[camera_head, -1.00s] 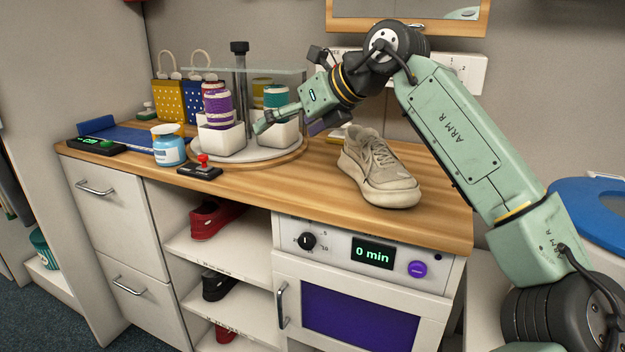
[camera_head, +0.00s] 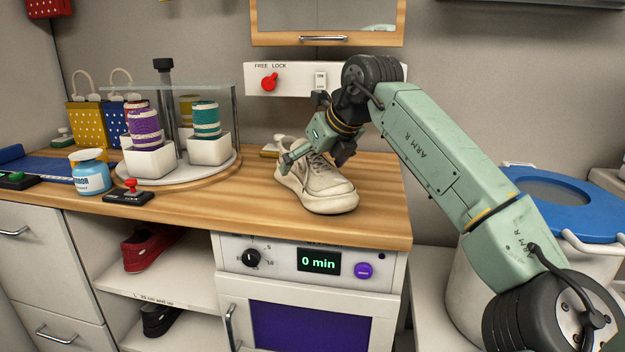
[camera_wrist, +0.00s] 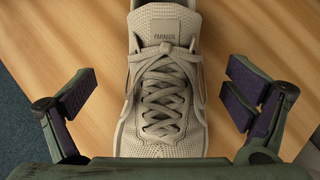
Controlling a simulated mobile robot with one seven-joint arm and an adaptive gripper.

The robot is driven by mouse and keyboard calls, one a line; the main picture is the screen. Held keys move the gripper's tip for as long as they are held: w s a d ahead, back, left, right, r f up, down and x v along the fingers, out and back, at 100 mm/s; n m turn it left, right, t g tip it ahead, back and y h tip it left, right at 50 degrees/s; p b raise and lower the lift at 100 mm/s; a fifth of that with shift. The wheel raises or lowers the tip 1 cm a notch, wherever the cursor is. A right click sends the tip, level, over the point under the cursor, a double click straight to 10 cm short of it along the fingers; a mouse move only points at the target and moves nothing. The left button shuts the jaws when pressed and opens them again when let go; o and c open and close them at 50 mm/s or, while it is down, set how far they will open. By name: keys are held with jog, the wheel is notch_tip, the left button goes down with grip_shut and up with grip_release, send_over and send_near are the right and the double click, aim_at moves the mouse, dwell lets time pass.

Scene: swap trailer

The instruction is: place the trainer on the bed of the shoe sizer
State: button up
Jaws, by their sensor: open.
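The trainer (camera_head: 328,194) is beige with laces and stands upright on the wooden counter, its toe toward the front edge. In the wrist view the trainer (camera_wrist: 165,100) lies between my fingers, its tongue at the top. My gripper (camera_head: 315,160) is over the laces and ankle part. In the wrist view my gripper (camera_wrist: 160,104) is open, with wood showing between each finger and the shoe. A blue flat bed (camera_head: 45,166), apparently the shoe sizer's, is at the counter's far left beside a black unit with a green display (camera_head: 14,180).
A round stand with thread spools (camera_head: 146,128) under a clear top is between the trainer and the blue bed. A blue-white jar (camera_head: 92,174) and a red-knobbed control box (camera_head: 129,193) are near the front edge. A wall panel (camera_head: 294,80) is behind my gripper.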

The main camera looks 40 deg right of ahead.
aim_at(306, 171)
jog(key=x, duration=0.4)
jog(key=shift+d, duration=0.15)
jog(key=shift+c, duration=0.2)
jog(key=shift+r, duration=0.1)
jog(key=c, duration=1.6)
